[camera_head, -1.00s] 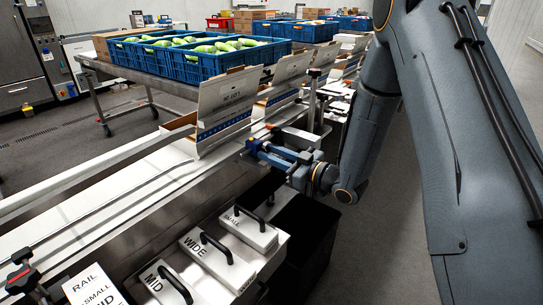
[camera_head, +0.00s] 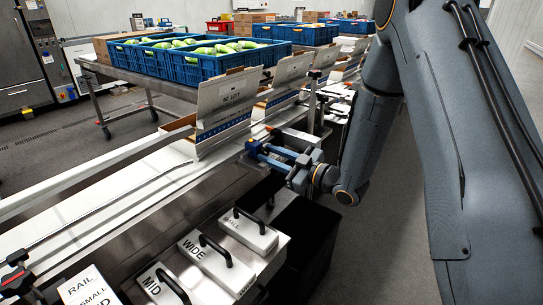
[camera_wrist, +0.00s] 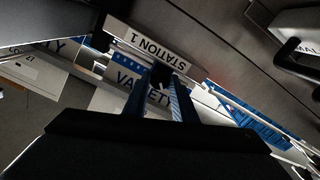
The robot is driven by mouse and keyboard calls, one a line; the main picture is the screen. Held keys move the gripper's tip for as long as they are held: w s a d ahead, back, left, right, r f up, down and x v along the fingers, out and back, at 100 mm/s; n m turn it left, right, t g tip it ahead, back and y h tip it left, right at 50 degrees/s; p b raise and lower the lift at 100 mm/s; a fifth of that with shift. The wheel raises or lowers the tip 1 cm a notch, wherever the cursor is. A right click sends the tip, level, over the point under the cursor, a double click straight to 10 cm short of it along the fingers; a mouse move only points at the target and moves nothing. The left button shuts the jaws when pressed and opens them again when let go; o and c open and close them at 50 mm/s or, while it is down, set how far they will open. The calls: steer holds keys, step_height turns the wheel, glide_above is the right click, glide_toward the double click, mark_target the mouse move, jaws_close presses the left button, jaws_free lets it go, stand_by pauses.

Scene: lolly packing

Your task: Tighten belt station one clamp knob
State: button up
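The dark clamp knob (camera_wrist: 161,73) shows in the wrist view beside a white "STATION 1" label (camera_wrist: 152,46). My gripper (camera_wrist: 160,85) reaches to it, with one blue-grey finger on each side. The fingertips close in against the knob, so it looks held between them; the exact contact is in shadow. In the head view my gripper (camera_head: 256,150) is at the near side of the belt line, below an upright printed carton (camera_head: 222,105). The knob is hard to make out there behind the fingers.
Metal blocks marked WIDE (camera_head: 220,268), MID and SMALL, with black handles, stand below my gripper. A long rail (camera_head: 90,172) runs along the belt. Another clamp with a red-marked knob (camera_head: 18,257) is at lower left. Blue crates (camera_head: 195,68) stand on a table behind.

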steer(key=o, duration=0.4)
steer(key=shift+o, duration=0.2)
steer(key=v, duration=0.8)
steer(key=shift+b, duration=0.35)
